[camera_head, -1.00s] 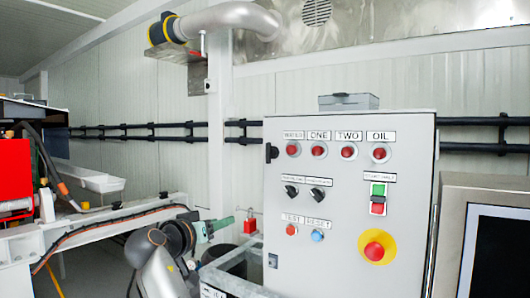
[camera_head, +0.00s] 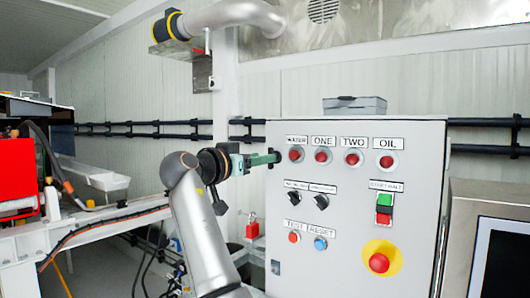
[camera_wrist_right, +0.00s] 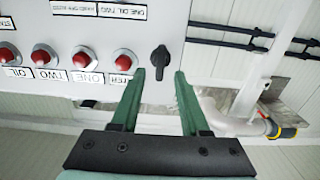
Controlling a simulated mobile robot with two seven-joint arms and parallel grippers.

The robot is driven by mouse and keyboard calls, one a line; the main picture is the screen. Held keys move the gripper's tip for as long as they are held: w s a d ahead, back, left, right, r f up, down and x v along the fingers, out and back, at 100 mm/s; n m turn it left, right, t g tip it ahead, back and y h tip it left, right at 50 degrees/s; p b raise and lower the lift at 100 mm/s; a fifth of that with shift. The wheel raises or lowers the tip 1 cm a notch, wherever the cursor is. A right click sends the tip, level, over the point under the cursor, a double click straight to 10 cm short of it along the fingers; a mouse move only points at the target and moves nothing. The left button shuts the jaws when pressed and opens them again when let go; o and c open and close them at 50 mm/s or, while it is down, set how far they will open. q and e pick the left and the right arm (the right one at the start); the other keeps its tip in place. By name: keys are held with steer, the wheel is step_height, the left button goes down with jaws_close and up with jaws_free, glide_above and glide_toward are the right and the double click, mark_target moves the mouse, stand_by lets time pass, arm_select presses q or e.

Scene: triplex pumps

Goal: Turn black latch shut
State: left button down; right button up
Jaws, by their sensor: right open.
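The black latch (camera_wrist_right: 159,60) is on the grey control cabinet (camera_head: 340,255), near the left edge of its door in the head view. In the right wrist view its handle points toward my gripper's palm. My right gripper (camera_wrist_right: 160,76) is open, with one green fingertip on each side of the handle's end. In the head view my right gripper (camera_head: 272,158) reaches the cabinet's upper left edge from the left and covers most of the latch. My left gripper is not in view.
Red indicator lamps (camera_head: 353,159), black selector switches (camera_head: 321,202) and a red emergency stop (camera_head: 379,263) are on the cabinet face. A steel-framed screen (camera_head: 500,260) stands at the right. Black pipes (camera_head: 150,130) run along the wall.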

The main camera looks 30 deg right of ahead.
steer(key=shift+x, duration=1.35)
steer(key=shift+c, duration=0.3)
jaws_close()
